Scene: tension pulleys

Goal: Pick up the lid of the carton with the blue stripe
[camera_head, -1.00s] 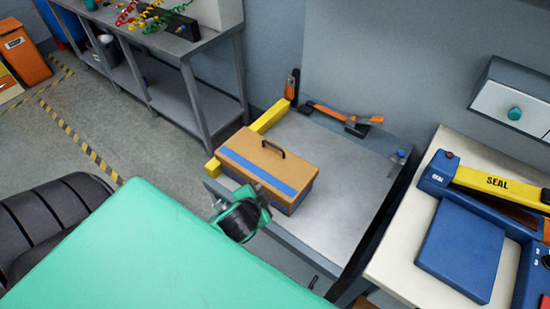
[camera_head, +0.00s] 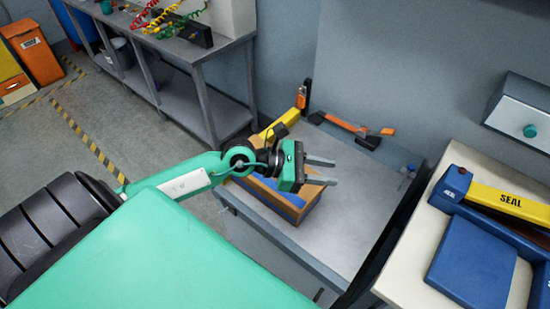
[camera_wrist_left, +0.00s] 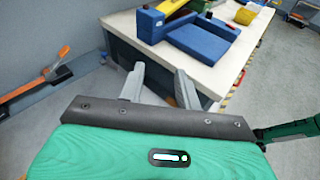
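The tan carton with the blue stripe (camera_head: 266,198) sits on the grey metal table. My left arm and hand cover most of its top, so its lid and black handle are largely hidden. My left gripper (camera_head: 334,172) is over the carton's right part, with its two grey fingers pointing right. The fingers are apart with nothing between them. In the left wrist view the same gripper (camera_wrist_left: 160,72) is open and empty, facing the white-topped bench, and the carton does not show. My right gripper is in neither view.
The grey table (camera_head: 345,215) is clear right of the carton. A yellow bar (camera_head: 283,124) and an orange-and-black tool (camera_head: 350,127) lie at its back. A white-topped bench (camera_head: 400,270) with a blue sealing machine (camera_head: 475,255) stands to the right.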

